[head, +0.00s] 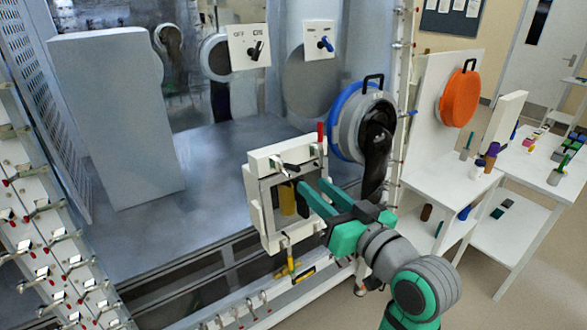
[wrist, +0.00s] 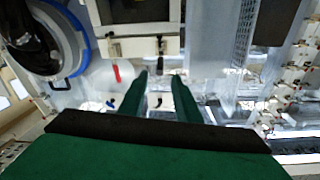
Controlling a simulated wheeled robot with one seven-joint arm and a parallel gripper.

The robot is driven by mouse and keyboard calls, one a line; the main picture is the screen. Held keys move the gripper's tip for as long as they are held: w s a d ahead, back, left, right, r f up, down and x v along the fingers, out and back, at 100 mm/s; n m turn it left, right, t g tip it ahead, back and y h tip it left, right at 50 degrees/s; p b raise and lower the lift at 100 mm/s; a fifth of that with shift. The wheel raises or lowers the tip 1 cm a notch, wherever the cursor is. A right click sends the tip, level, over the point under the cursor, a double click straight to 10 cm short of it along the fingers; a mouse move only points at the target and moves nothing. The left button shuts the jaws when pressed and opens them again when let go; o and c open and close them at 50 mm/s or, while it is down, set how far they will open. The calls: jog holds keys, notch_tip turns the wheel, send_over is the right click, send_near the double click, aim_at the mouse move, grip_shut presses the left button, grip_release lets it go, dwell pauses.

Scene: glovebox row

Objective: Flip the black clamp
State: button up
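The black clamp (head: 291,167) sits on the upper edge of a white square door frame (head: 262,222), left of a clamp with an upright red handle (head: 320,132). In the wrist view, a black clamp handle (wrist: 160,45) stands off the frame's edge (wrist: 145,47), and the red handle (wrist: 116,73) is to its left. My gripper (head: 308,186) is in front of the frame, a little below and right of the black clamp. In the wrist view my gripper's green fingers (wrist: 160,76) are apart with nothing between them. I cannot tell whether a finger touches the clamp.
A yellow cylinder (head: 287,200) shows inside the frame opening. A yellow handle (head: 290,264) is below the frame. A blue-ringed glove port (head: 346,118) with a black glove (head: 377,145) is close to the right. A grey-white panel (head: 115,120) stands at the left.

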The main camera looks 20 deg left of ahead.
aim_at(293, 169)
jog(key=x, duration=1)
grip_shut()
